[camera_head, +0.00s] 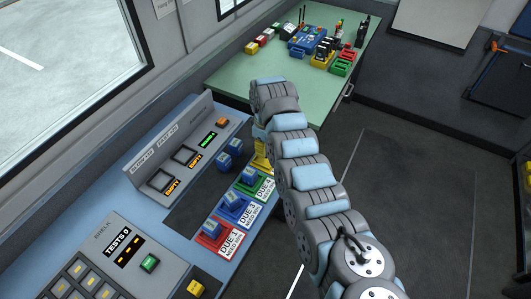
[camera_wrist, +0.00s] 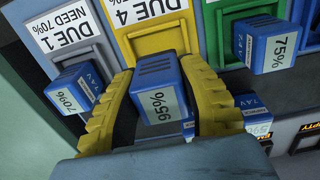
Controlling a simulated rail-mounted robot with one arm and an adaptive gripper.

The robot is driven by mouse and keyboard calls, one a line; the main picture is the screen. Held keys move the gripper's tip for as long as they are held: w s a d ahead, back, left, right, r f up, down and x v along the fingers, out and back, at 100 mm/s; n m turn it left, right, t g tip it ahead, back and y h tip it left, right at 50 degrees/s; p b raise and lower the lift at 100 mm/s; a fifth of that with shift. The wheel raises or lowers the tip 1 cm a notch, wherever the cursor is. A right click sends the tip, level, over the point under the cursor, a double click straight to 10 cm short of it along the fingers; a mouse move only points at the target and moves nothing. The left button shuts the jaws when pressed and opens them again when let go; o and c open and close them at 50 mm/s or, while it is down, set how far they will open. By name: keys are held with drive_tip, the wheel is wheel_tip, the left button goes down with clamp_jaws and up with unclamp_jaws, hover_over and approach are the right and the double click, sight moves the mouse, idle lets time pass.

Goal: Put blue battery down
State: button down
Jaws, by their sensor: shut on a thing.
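My gripper (camera_wrist: 152,105) has its two yellow fingers shut on a blue battery (camera_wrist: 160,85) labelled 95%. In the wrist view, the held battery is in front of a yellow pad (camera_wrist: 158,44) with a DUE 4 card (camera_wrist: 128,10). I cannot tell whether it touches the pad. In the head view, my gripper (camera_head: 262,157) is partly hidden behind my arm at the counter, and the held battery cannot be made out. Another blue battery (camera_wrist: 75,90) marked 70% stands left of it, below a DUE 1 NEED 70% card (camera_wrist: 53,30).
A blue battery (camera_wrist: 272,46) marked 75% stands close on the right, with another (camera_wrist: 250,112) below it. A grey charger console (camera_head: 165,160) with lit displays stands behind the batteries. A green table (camera_head: 225,75) holds coloured items at the back.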

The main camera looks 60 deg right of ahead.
drive_tip(key=shift+f, duration=1.5)
drive_tip(key=shift+f, duration=0.15)
drive_tip(key=c, duration=0.7)
unclamp_jaws()
wheel_tip(320, 180, up, 12)
drive_tip(key=shift+r+b, duration=0.15)
drive_tip(key=shift+b, duration=0.55)
